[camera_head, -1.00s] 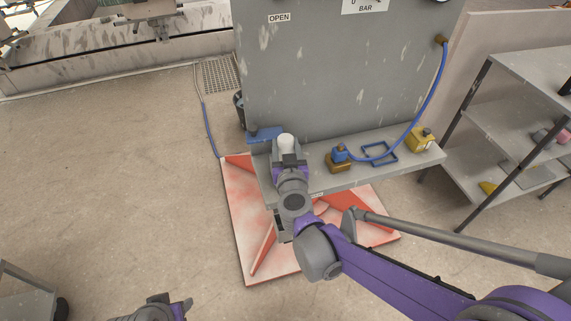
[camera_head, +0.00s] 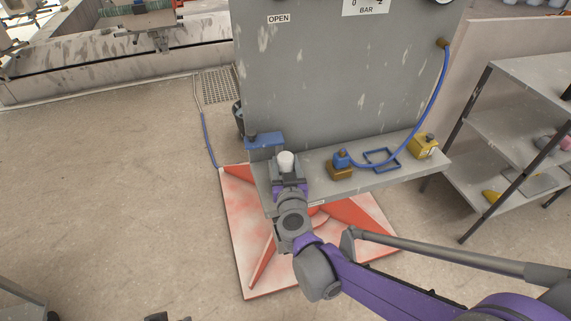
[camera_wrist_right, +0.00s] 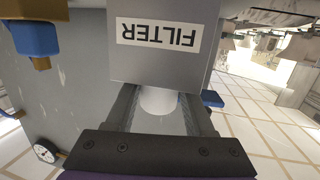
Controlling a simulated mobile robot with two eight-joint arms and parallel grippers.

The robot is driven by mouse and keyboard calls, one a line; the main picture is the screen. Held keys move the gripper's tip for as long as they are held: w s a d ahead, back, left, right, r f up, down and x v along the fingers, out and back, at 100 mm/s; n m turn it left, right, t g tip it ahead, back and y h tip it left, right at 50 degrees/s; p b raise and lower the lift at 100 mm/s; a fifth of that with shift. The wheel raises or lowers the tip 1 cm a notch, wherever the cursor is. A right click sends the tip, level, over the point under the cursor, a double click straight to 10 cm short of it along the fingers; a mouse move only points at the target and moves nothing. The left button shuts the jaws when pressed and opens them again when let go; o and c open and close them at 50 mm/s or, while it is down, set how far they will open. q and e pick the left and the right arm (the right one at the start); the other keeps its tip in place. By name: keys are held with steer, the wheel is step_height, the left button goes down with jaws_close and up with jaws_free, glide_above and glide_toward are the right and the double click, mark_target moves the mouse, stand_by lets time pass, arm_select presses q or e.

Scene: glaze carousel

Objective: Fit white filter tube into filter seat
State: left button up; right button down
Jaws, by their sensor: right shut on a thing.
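The white filter tube (camera_head: 286,159) shows as a short white cylinder standing upright between the fingers of my right gripper (camera_head: 288,172), which is shut on it. In the right wrist view the tube (camera_wrist_right: 158,101) shows between the two dark fingers (camera_wrist_right: 160,112). A grey block with an upside-down FILTER label (camera_wrist_right: 160,35), apparently the filter seat, is right against the tube in that view. The tube's far end is hidden, so I cannot tell whether it is inside the block. Only a dark bit of my left gripper (camera_head: 165,317) shows at the bottom edge.
A grey ledge (camera_head: 400,169) runs along the big grey panel (camera_head: 330,80). A shelf rack (camera_head: 510,130) stands right.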

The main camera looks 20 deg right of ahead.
steer(key=shift+s+a+f, duration=0.1)
steer(key=shift+s+f, duration=0.2)
steer(key=shift+f, duration=0.2)
steer(key=shift+c, duration=1.3)
jaws_free()
steer(key=shift+r+p, duration=0.45)
steer(key=shift+r, duration=0.05)
steer(key=shift+s+a, duration=0.1)
steer(key=shift+s, duration=0.15)
steer(key=s+a+r+n+y+p, duration=0.1)
steer(key=s+a+r+n+y, duration=0.15)
steer(key=s, duration=0.35)
steer(key=s+a+r+n+y, duration=0.1)
steer(key=s+a+y, duration=0.2)
steer(key=s, duration=0.2)
steer(key=s+d+f+m+g+h, duration=0.1)
steer(key=s+d+f+g, duration=0.4)
steer(key=s, duration=0.4)
steer(key=s+d+f+m+g+h, duration=0.1)
steer(key=s+d+f+g+h, duration=0.1)
steer(key=s+d+f+g, duration=0.35)
step_height(320, 180, up, 11)
steer(key=a+p, duration=0.1)
steer(key=p, duration=1.1)
steer(key=shift+s+a, duration=0.3)
steer(key=shift+a, duration=0.05)
